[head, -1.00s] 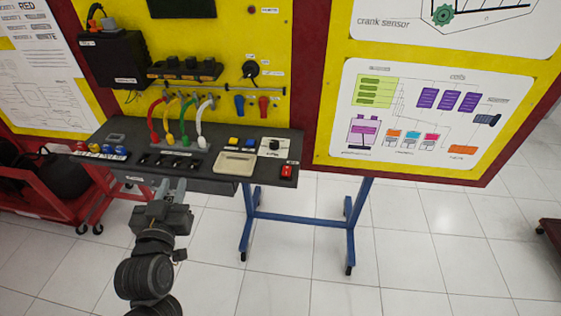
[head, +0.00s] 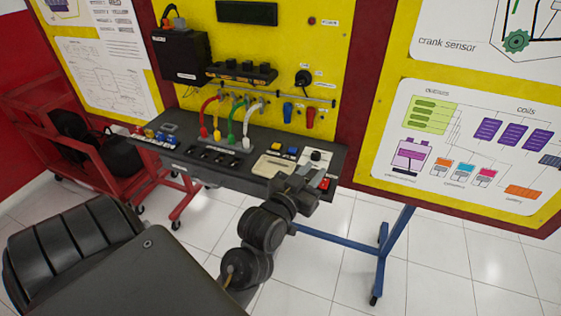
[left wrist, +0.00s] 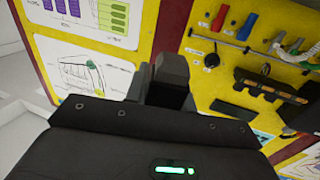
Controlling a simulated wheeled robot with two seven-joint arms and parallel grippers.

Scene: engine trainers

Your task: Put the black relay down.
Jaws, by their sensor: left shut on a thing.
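My left gripper (head: 300,184) is at the front right part of the dark bench panel (head: 258,150), by the cream tray and the red switch. It is shut on a small dark thing, taken to be the black relay, which I can hardly tell from the dark fingers. In the left wrist view the dark fingers (left wrist: 168,80) stick out past the wrist housing, and the relay's outline is not clear there. I cannot tell whether the relay touches the panel. My right gripper is not in view.
The cream tray (head: 272,167) lies left of the gripper, with a knob plate (head: 316,158) behind it and a red switch (head: 325,184) to the right. Coloured cables (head: 232,122) rise from the panel's middle. A red cart (head: 100,150) stands at left.

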